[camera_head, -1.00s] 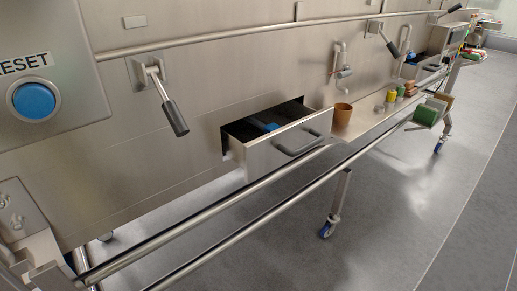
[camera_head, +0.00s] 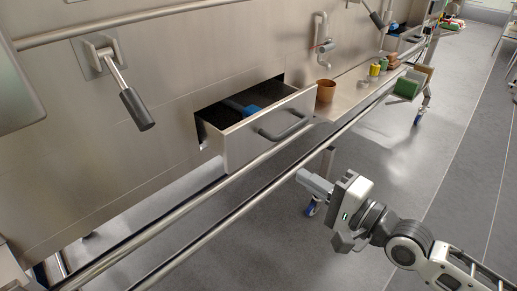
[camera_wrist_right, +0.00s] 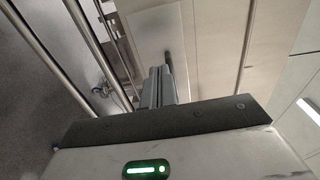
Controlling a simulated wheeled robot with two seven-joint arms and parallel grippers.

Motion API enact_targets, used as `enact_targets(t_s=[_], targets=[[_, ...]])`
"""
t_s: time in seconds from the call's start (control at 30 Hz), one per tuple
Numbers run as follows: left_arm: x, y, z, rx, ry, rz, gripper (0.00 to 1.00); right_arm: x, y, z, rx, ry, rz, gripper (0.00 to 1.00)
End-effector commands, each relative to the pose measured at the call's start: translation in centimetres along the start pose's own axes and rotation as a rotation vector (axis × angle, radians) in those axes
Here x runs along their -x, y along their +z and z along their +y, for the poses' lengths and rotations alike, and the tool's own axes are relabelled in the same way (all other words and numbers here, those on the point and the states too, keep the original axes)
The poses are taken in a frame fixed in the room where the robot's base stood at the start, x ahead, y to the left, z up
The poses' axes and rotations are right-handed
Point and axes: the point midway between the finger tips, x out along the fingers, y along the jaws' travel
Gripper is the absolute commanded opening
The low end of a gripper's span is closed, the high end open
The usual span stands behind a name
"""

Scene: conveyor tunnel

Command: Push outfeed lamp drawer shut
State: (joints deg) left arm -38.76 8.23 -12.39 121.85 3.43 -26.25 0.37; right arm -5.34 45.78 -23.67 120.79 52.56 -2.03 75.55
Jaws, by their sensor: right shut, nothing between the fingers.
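The outfeed lamp drawer (camera_head: 262,138) stands pulled out from the steel wall in the head view, with a bar handle (camera_head: 287,128) on its front. A blue thing (camera_head: 250,110) lies inside it. My right gripper (camera_head: 303,176) is shut and empty, in front of the drawer, below and to the right of its handle and apart from it. Its closed fingers also show in the right wrist view (camera_wrist_right: 158,86). My left gripper is not in view.
Two steel rails (camera_head: 225,222) run along the front below the drawer. A lever (camera_head: 137,108) hangs from the wall at left. A brown cup (camera_head: 326,91) and small coloured items stand on a shelf (camera_head: 352,92) to the right. The grey floor at right is open.

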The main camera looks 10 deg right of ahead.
Motion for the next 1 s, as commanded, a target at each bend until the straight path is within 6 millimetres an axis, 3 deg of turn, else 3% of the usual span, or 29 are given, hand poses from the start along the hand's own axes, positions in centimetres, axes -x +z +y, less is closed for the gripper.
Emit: enact_targets(t_s=[0.6,0.8,1.0], targets=[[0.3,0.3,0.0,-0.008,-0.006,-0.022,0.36,-11.6,0.1,-0.1,0.000,0.000,-0.001,0.00],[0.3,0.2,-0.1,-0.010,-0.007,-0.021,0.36,-13.2,0.1,0.0,-0.001,0.001,0.000,0.00],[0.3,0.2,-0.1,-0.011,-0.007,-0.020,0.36,-13.4,0.1,0.1,0.001,0.001,-0.001,0.00]])
